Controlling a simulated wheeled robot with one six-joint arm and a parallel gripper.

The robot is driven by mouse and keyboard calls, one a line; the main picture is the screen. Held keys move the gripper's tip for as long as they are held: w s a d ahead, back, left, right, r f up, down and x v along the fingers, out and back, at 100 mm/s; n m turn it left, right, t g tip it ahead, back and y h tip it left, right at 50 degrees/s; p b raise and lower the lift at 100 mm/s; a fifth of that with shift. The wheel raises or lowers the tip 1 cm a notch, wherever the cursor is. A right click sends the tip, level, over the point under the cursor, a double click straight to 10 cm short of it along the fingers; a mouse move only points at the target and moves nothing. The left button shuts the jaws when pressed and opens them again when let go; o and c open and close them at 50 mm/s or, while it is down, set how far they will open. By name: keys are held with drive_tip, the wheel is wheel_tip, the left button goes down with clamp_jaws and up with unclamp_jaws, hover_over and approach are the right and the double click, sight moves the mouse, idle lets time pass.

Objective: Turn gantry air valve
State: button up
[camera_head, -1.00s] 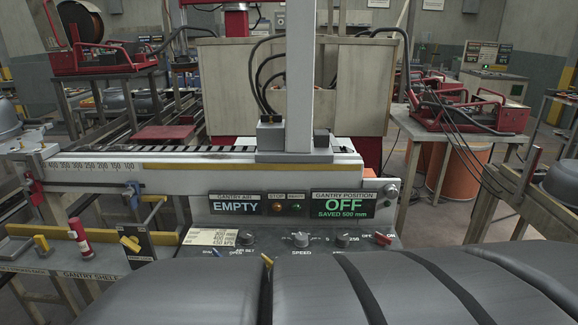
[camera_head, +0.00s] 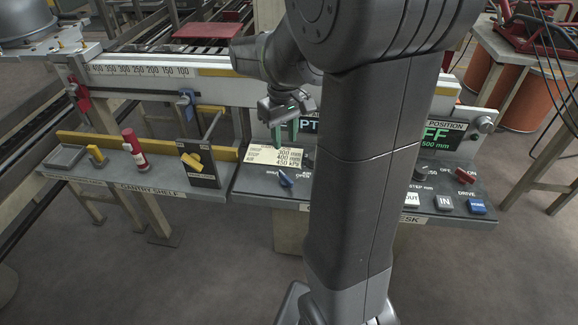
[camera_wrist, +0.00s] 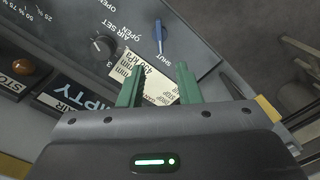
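The gantry air valve appears to be the small blue lever (camera_head: 286,177) at the left end of the control desk. In the wrist view the blue lever (camera_wrist: 159,36) stands beyond the fingertips, its lower end near the word SHUT, with OPEN printed to its left. My gripper (camera_head: 287,137) is above the desk's left end, over the printed card (camera_head: 276,158), short of the lever. In the wrist view its green fingers (camera_wrist: 160,83) are apart, with only the card behind the gap. The display, reading EMPTY in the earlier frame, is partly hidden by my arm.
A black knob (camera_wrist: 102,44) marked AIR SET sits beside the lever. The shelf at left holds a red bottle (camera_head: 134,148) and a dark upright plate (camera_head: 200,163) with a yellow piece. A red switch (camera_head: 464,174) and several buttons are at the desk's right. My arm hides the desk's middle.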

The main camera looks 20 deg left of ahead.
sight(286, 176)
wheel_tip(286, 176, down, 13)
drive_tip(key=shift+r, duration=0.15)
drive_tip(key=shift+c, duration=0.2)
clamp_jaws()
